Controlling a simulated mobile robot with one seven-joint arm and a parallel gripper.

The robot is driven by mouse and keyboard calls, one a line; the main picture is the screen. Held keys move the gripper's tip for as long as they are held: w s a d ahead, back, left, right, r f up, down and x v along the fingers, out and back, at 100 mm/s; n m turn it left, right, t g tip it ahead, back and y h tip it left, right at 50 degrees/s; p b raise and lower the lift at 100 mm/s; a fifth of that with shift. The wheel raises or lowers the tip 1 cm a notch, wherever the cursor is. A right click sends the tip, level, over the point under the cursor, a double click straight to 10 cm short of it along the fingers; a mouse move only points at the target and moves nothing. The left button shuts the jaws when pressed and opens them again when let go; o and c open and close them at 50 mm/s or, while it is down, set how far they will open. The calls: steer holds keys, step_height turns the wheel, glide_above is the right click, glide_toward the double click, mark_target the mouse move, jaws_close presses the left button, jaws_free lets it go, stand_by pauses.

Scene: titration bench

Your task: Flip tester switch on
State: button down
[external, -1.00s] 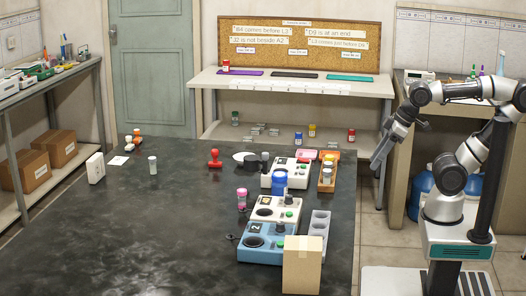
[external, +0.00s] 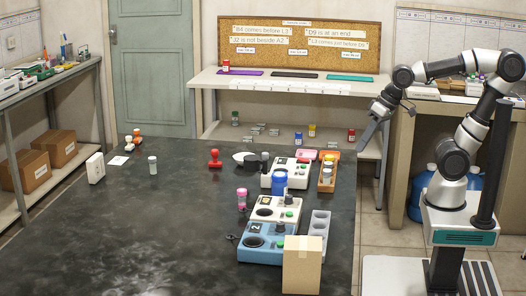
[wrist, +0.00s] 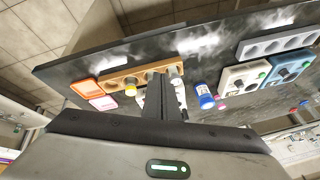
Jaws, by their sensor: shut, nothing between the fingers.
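Three testers stand in a row near the right side of the dark bench in the external view: a white one at the back (external: 272,181), a white one in the middle (external: 262,214) and a blue one in front (external: 262,257). Each carries a dark round pad and small knobs or buttons; the switch positions are too small to tell. The wrist view shows the blue tester (wrist: 290,70) and a white tester (wrist: 235,80) at right. My gripper (external: 362,144) is shut and empty, in the air right of the bench, apart from the testers. Its fingers (wrist: 160,85) hide part of the back tester.
An orange rack (external: 327,185), a grey rack (external: 319,228) and a tan box (external: 302,268) line the bench's right edge. A red stamp (external: 215,159) and a pink-capped vial (external: 242,199) stand left. The bench's left front is clear.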

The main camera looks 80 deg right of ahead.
mark_target(300, 158)
steer(key=w+d+r+m+p, duration=0.3)
steer(key=w+m+p, duration=0.3)
steer(key=w+p, duration=0.1)
steer(key=w+d+r+m+g+p, duration=0.1)
steer(key=w+d+r+m+p, duration=0.2)
steer(key=w+m+p, duration=0.4)
steer(key=shift+d+r+m, duration=0.3)
steer(key=shift+d, duration=0.05)
steer(key=shift+w, duration=0.1)
steer(key=b+x, duration=0.1)
steer(key=x, duration=0.6)
steer(key=b+x, duration=0.2)
steer(key=x, duration=0.5)
steer(key=shift+d, duration=0.2)
